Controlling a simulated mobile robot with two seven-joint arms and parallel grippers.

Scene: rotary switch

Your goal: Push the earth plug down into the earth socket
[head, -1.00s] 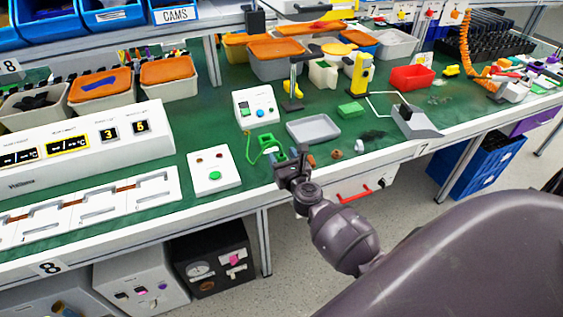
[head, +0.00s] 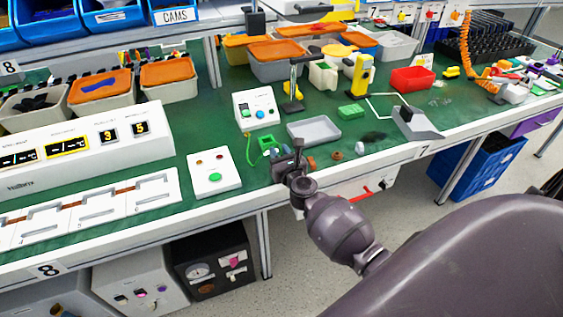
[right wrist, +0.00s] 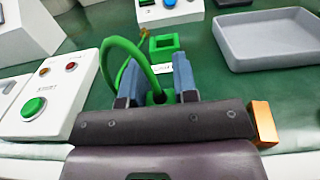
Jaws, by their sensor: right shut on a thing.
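The green earth plug (right wrist: 156,98), with its green cable (right wrist: 108,58) looping up to the left, is between the fingers of my right gripper (right wrist: 155,85) in the right wrist view. The gripper is shut on it. In the head view my right gripper (head: 290,162) is low over the front edge of the bench and largely hides the plug. A green square block with a dark opening, seemingly the earth socket (right wrist: 165,44), lies just beyond the fingers, apart from them. It also shows in the head view (head: 267,142). My left gripper is not in view.
A white box with a green button (head: 214,174) stands left of the gripper. A grey tray (head: 314,130) lies behind and to the right. A white box with a blue knob (head: 257,108) stands behind the socket. A copper-coloured block (right wrist: 263,123) is close beside the gripper.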

